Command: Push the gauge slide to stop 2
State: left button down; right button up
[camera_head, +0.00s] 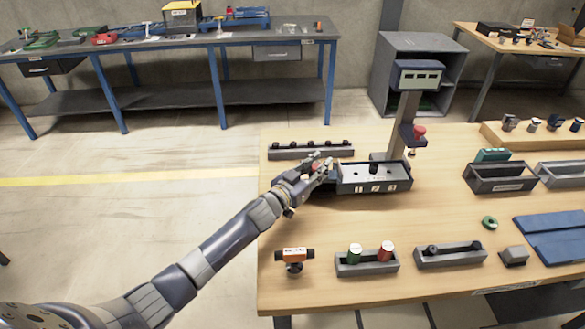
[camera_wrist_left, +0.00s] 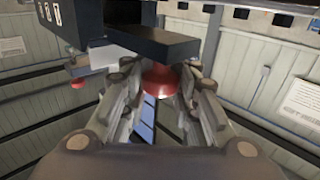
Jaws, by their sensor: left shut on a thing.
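The gauge (camera_head: 347,181) is a dark box with a grey top, a black knob (camera_head: 373,167) and white marks 1, 2 and 3 on its front. My left gripper (camera_head: 322,166) is at its left end, shut on a red knob (camera_head: 315,164) that appears to belong to the slide. In the left wrist view, the red knob (camera_wrist_left: 160,80) sits between the two fingers, under a dark bar (camera_wrist_left: 152,42). The fingers partly hide the knob and that end of the gauge. Which stop the slide is at cannot be told. My right gripper is not in view.
A post with a display (camera_head: 418,76) and a red button (camera_head: 419,131) stands behind the gauge. A dark rack (camera_head: 290,154) lies behind my gripper. In front are an orange-topped part (camera_head: 294,254), a tray (camera_head: 367,268) with green and red cylinders, and another tray (camera_head: 450,261).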

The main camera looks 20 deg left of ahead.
aim_at(340, 166)
pick_arm(q)
jog(key=d, duration=0.1)
jog(key=w+d, duration=0.1)
jog(key=d, duration=0.1)
jog(key=w+d, duration=0.1)
jog(key=d, duration=0.1)
jog(key=shift+w+d+f+b, duration=0.1)
jog(key=shift+d+f+b, duration=0.1)
jog(key=shift+b, duration=0.15)
jog(key=shift+a, duration=0.1)
jog(key=c, duration=1.4)
grip_release()
jog(key=shift+o, duration=0.4)
jog(key=shift+s+r, duration=0.1)
jog(key=shift+s, duration=0.1)
jog(key=shift+r, duration=0.1)
jog(key=shift+a, duration=0.2)
jog(key=shift+s+a, duration=0.1)
jog(key=shift+s, duration=0.2)
jog(key=v, duration=1.1)
jog(key=shift+s, duration=0.2)
